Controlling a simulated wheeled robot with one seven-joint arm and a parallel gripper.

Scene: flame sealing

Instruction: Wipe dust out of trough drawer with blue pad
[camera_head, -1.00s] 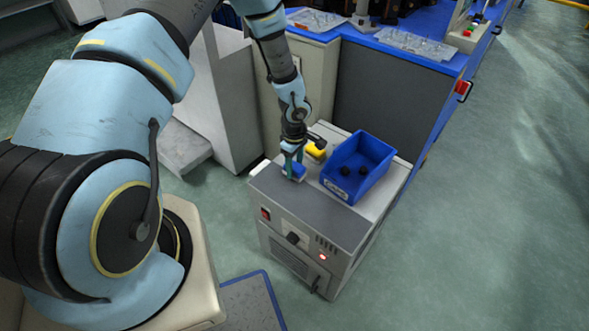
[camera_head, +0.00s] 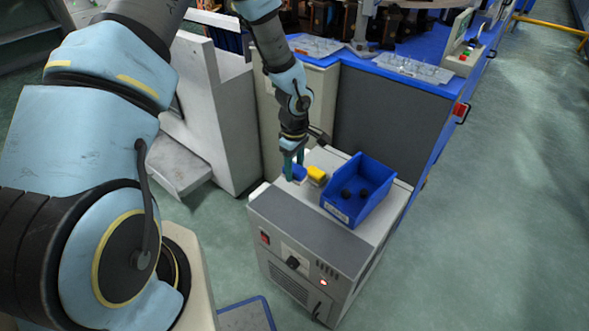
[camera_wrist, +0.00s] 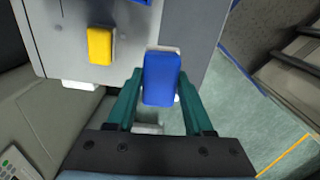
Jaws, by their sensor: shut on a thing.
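The blue pad (camera_wrist: 161,78), with a pale backing edge, is between the two teal fingers of my gripper (camera_wrist: 160,84) in the wrist view. My gripper (camera_head: 293,165) is shut on it. In the head view the blue pad (camera_head: 299,173) shows beside the fingers, at the left part of the grey cabinet's top, left of a yellow pad (camera_head: 317,175). I cannot tell whether it touches the top. I cannot make out the trough drawer or any dust in these views.
The grey cabinet (camera_head: 310,232) has a blue bin (camera_head: 357,203) with black round pieces at its right. The yellow pad also shows in the wrist view (camera_wrist: 100,45). A blue-edged workbench (camera_head: 390,115) stands behind. Open floor (camera_head: 490,230) lies to the right.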

